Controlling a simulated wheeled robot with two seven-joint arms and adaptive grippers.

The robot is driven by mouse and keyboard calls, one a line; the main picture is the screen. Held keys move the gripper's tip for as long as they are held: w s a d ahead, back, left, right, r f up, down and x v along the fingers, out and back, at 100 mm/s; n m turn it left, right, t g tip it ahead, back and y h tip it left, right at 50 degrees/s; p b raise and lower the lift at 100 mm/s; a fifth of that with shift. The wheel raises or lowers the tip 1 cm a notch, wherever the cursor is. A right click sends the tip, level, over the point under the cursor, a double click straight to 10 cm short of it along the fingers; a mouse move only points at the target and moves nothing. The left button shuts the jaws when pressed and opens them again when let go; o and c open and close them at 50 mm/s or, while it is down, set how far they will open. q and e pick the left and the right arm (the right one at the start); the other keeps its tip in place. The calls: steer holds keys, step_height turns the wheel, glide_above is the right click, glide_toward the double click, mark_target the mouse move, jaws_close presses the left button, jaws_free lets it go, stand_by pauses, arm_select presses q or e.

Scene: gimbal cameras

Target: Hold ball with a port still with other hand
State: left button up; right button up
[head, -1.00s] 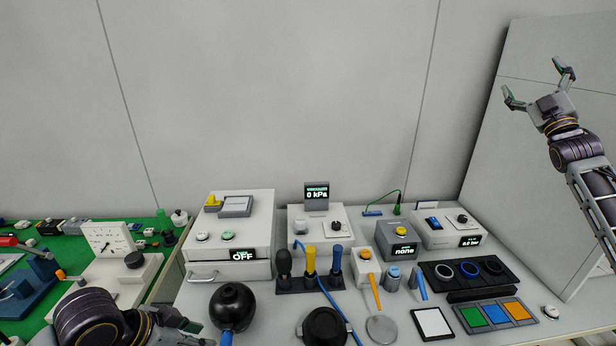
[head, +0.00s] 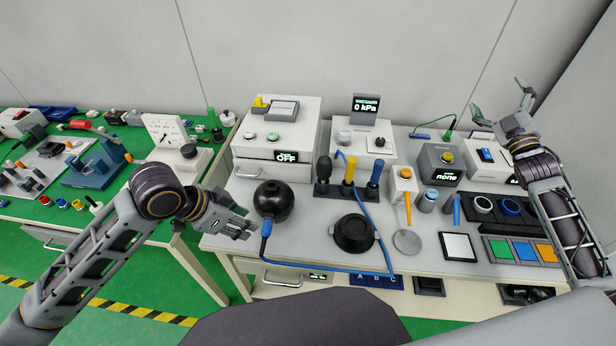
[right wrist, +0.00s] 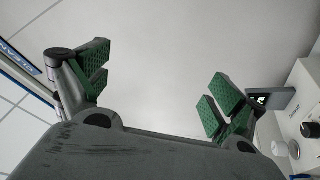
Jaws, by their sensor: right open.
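The black ball (head: 273,202) sits near the left front of the white bench. A blue connector (head: 266,228) with a blue hose (head: 320,267) is at its front; whether it is seated in a port is too small to tell. My left gripper (head: 247,225) is low at the ball's left, its fingers pointing toward it. Contact between them cannot be made out. My right gripper (head: 499,97) is raised at the far right, open and empty, well away from the ball. Its spread green-padded fingers also show in the right wrist view (right wrist: 155,88).
A black round dish-like part (head: 353,233) stands right of the ball. A rack with black, yellow and blue tools (head: 348,190) is behind it. The vacuum display (head: 366,104) reads 0 kPa. A box marked OFF (head: 275,150) stands behind the ball.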

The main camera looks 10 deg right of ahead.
steer(key=w+a+f+n+y, duration=0.15)
steer(key=a+f, duration=0.25)
steer(key=a, duration=0.4)
steer(key=a+f+m+y, duration=0.1)
steer(key=a+f+y, duration=0.1)
steer(key=a+f, duration=0.5)
steer(key=m+g+y, duration=0.6)
steer(key=y, duration=0.1)
glide_toward(275, 190)
steer(key=shift+f+n+v, duration=0.1)
steer(key=shift+n+v, duration=0.05)
steer(key=shift+v, duration=0.4)
steer(key=shift+f+n+v, duration=0.1)
steer(key=shift+f+v, duration=0.05)
steer(key=shift+v, duration=0.4)
steer(key=shift+x, duration=6.85)
steer(key=shift+r, duration=0.15)
